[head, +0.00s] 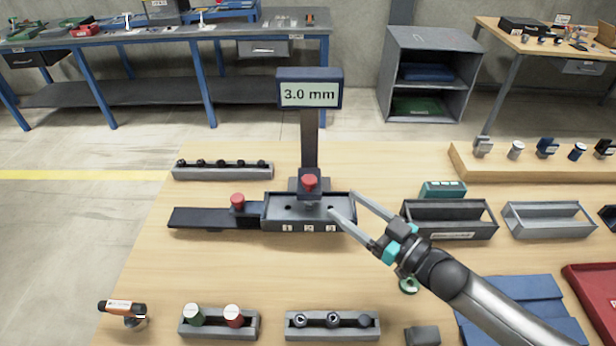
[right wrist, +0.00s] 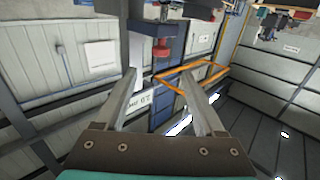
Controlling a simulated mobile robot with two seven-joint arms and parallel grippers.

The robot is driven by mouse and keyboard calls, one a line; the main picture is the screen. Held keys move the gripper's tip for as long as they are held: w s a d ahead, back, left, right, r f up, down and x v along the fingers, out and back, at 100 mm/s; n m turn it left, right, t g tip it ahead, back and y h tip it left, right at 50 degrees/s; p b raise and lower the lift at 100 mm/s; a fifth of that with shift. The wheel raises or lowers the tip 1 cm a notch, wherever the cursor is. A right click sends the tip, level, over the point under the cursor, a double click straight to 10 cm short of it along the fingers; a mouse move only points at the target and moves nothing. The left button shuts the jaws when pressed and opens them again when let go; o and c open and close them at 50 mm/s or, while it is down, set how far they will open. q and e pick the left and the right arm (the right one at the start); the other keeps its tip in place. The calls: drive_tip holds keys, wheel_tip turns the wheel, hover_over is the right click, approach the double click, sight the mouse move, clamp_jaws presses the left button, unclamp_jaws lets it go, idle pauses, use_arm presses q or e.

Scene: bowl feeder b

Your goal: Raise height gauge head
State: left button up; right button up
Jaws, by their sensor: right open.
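The height gauge stands on the near table. Its dark column carries a display (head: 309,94) reading 3.0 mm. The gauge head (head: 308,194) sits low on the column, over a grey fixture block (head: 275,212) with slots numbered 1, 2 and 3. A red knob (head: 309,181) is on the head's front, and a red knob also shows in the right wrist view (right wrist: 162,46). My right gripper (head: 342,202) is open, with its fingertips just right of the head near the block's right end. It looks empty and apart from the knob. My left gripper is out of view.
A dark slide with another red knob (head: 237,200) extends left of the block. A rack (head: 223,172) lies behind left. Open bins (head: 449,220) stand to the right. Two small racks (head: 332,326) and an orange-black tool (head: 124,308) lie in front. Bare wood lies between.

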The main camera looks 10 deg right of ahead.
sight(314, 183)
drive_tip(key=x, duration=1)
drive_tip(key=shift+w+a, duration=0.5)
drive_tip(key=shift+w, duration=0.2)
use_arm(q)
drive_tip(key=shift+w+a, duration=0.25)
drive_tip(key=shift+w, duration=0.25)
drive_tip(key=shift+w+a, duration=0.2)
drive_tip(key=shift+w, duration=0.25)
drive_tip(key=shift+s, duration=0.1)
use_arm(e)
clamp_jaws()
